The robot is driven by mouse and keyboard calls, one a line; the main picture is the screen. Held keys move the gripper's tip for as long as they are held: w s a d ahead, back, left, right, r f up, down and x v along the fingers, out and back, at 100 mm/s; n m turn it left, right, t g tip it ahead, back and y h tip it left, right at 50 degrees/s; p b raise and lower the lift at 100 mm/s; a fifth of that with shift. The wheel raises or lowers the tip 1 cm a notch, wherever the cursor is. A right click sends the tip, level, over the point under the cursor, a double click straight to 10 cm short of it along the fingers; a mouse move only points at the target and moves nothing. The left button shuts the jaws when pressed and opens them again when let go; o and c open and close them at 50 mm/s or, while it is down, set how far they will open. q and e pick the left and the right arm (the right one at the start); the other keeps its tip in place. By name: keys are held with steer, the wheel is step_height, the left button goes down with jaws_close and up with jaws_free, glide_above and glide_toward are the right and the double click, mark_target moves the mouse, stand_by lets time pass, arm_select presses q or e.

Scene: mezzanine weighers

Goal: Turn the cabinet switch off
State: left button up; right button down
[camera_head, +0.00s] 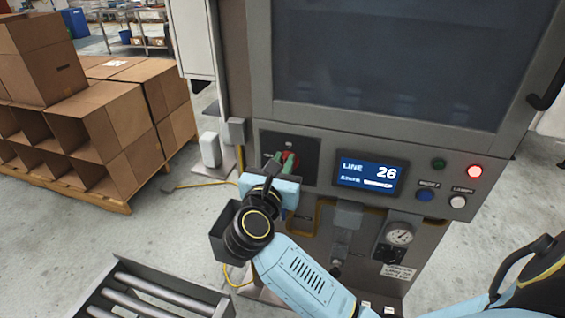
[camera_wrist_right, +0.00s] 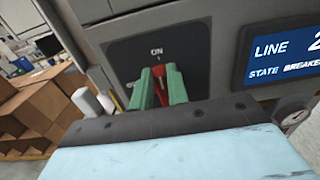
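The cabinet switch has a red handle (camera_wrist_right: 159,84) on a dark square plate (camera_head: 309,147) on the grey cabinet's front. In the right wrist view the handle stands upright, pointing up to the word ON; a second mark at the left is mostly hidden by a finger. My right gripper (camera_head: 283,160) is at the switch, its green fingers on both sides of the red handle. In the right wrist view the fingers (camera_wrist_right: 161,86) close against the handle with no clear gap. My left gripper is not in view.
A blue display (camera_head: 369,177) reading LINE 26 is right of the switch, beside a lit red lamp (camera_head: 475,171) and a blue button (camera_head: 425,195). A gauge (camera_head: 399,235) sits below. Cardboard boxes (camera_head: 100,120) stand on a pallet at left. A roller conveyor (camera_head: 150,290) is at the bottom left.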

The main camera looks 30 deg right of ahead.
stand_by(0.3)
steer(key=shift+w+a+f+n+p, duration=0.3)
steer(key=shift+f+n+p, duration=0.15)
steer(key=shift+n+p, duration=2.2)
steer(key=shift+w+a+f+n+p, duration=0.35)
steer(key=shift+n+p, duration=1.55)
steer(key=shift+n, duration=1.5)
steer(key=shift+w+a+f+n+p, duration=0.3)
steer(key=shift+f+n+p, duration=0.2)
steer(key=shift+n+p, duration=2.15)
steer(key=shift+n+b, duration=0.4)
steer(key=shift+n, duration=0.1)
steer(key=shift+d, duration=0.1)
steer(key=c, duration=1.4)
jaws_free()
steer(key=shift+o, duration=0.2)
